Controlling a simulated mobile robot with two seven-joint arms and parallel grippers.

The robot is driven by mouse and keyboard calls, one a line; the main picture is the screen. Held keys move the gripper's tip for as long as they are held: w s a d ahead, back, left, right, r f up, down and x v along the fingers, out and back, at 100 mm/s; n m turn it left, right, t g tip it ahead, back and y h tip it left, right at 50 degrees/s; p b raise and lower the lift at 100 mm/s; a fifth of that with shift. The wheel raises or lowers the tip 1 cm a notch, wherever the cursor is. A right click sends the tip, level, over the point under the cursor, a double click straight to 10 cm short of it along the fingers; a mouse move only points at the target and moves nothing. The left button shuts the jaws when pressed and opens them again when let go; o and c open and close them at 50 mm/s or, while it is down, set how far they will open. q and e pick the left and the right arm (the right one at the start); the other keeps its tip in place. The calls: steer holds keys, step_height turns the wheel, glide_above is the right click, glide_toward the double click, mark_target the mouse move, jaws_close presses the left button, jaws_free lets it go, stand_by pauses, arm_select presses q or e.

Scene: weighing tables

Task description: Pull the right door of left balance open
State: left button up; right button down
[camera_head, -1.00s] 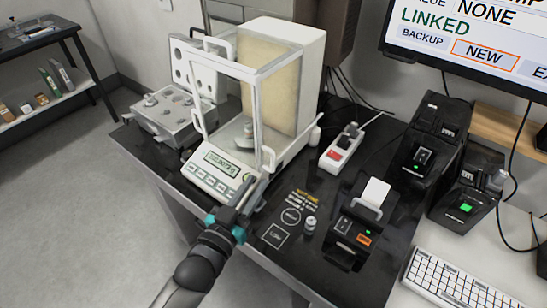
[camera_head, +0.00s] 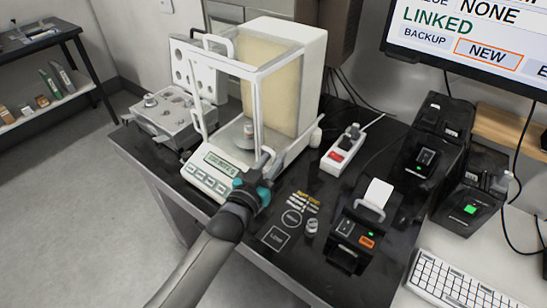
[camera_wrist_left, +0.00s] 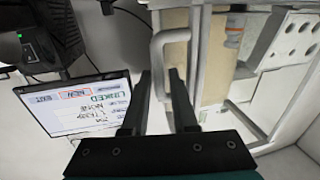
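The left balance (camera_head: 213,176) is a white weighing unit with a glass draft shield and a tan back panel. Its right door (camera_head: 281,98) is a clear side pane in a white frame and looks closed. The door's white handle (camera_head: 268,153) is at the lower front corner, partly hidden by my gripper. My left gripper (camera_head: 263,164) is at this handle. In the left wrist view the white U-shaped handle (camera_wrist_left: 157,58) has its bar between the two dark, parted fingers (camera_wrist_left: 160,78); contact cannot be told. My right gripper is not in view.
A small metal weight (camera_head: 312,226) stands on the black table right of my left arm. A printer (camera_head: 358,228) and a red-switched box (camera_head: 341,152) are further right. A weight case (camera_head: 160,118) sits left of the balance.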

arm_select(q)
steer(key=shift+c, duration=0.4)
jaws_close()
stand_by(0.9)
